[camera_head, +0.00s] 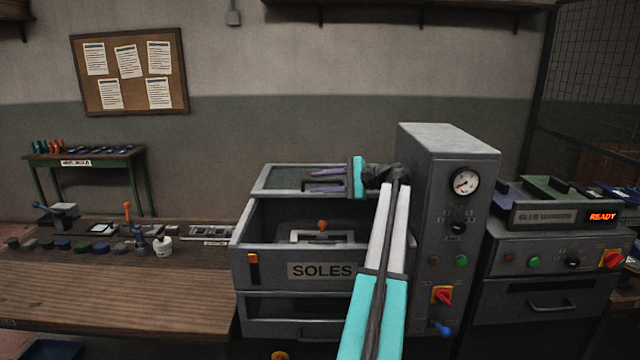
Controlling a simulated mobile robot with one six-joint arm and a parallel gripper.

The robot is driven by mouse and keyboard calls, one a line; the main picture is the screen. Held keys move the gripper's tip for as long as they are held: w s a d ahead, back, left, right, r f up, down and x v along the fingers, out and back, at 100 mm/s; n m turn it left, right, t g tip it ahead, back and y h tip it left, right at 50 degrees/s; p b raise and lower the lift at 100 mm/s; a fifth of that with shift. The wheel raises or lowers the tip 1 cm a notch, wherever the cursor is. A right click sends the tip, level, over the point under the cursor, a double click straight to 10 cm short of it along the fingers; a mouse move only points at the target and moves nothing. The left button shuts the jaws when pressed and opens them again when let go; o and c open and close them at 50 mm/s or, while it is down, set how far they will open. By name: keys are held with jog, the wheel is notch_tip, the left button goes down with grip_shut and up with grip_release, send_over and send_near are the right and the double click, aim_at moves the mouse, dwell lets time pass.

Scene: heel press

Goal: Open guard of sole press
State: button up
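The sole press is a grey machine with a front panel marked SOLES (321,270). A black handle with an orange top (253,268) is on the panel's left side. An orange-knobbed part (322,226) shows inside, behind the front panel. I cannot tell which panel is the guard, or how far it is open. My gripper (311,182) has two purple fingers pointing left, apart with nothing seen between them. It appears in front of or over the grey upper tray-like part (268,181); I see no contact with the handle. My arm hides part of the press's right side.
A grey control column (440,180) with a gauge stands right of the press. Further right is a glue warmer (545,216) reading READY. A wooden bench (110,292) with several small tools and pieces is at left. A green side table (85,158) stands behind it.

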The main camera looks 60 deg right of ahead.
jog(key=shift+s+a+r+b, duration=0.1)
jog(key=shift+s+a+b, duration=0.1)
jog(key=shift+s+a, duration=0.4)
jog(key=shift+s+a+r+b, duration=0.1)
jog(key=shift+s+a+b, duration=0.1)
jog(key=shift+s+a, duration=0.45)
jog(key=shift+s+a+r+b, duration=0.1)
jog(key=shift+s+a+b, duration=0.15)
jog(key=shift+a, duration=0.65)
